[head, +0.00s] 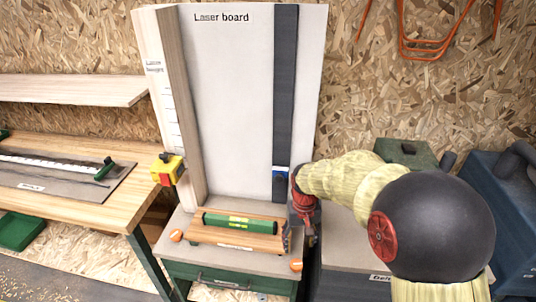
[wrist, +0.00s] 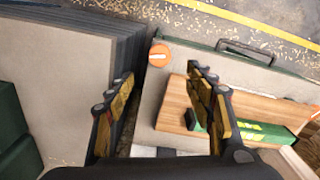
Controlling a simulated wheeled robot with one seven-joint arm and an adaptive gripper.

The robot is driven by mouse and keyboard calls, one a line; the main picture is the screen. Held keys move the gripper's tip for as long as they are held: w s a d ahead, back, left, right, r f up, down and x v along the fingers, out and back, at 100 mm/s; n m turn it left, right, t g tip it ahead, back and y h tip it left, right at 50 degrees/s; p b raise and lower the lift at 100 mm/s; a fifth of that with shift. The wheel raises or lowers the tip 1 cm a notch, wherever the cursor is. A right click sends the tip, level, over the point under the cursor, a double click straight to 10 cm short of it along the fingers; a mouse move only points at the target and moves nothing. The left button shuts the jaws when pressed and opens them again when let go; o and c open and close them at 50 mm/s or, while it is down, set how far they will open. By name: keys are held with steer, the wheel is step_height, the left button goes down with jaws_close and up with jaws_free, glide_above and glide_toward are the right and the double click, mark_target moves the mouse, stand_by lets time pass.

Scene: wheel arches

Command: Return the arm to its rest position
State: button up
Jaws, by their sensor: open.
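My gripper (head: 301,232) is low at the right of the laser board (head: 236,90), by the right end of a wooden block. My arm reaches it from the right in a pale yellow sleeve. In the wrist view my gripper (wrist: 160,82) has its two fingers spread apart, with nothing held between them. A green cylinder with yellow lettering (head: 239,221) lies on the wooden block (head: 212,236). The cylinder (wrist: 262,131) and the block (wrist: 181,98) also show in the wrist view, partly hidden by the right finger.
The block is on a green cabinet's grey top (head: 262,257) with orange knobs (head: 296,265). A yellow-and-red switch box (head: 167,169) is at the board's left. A wooden bench (head: 98,205) stands at left. Dark blue equipment (head: 505,215) and a green case (head: 410,152) are at right.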

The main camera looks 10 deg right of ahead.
steer(key=s+r+t, duration=0.5)
steer(key=s+r, duration=1.5)
steer(key=s, duration=0.2)
steer(key=shift+s+r+t, duration=0.2)
steer(key=shift+r+t, duration=0.1)
steer(key=shift+r, duration=0.1)
stand_by(0.8)
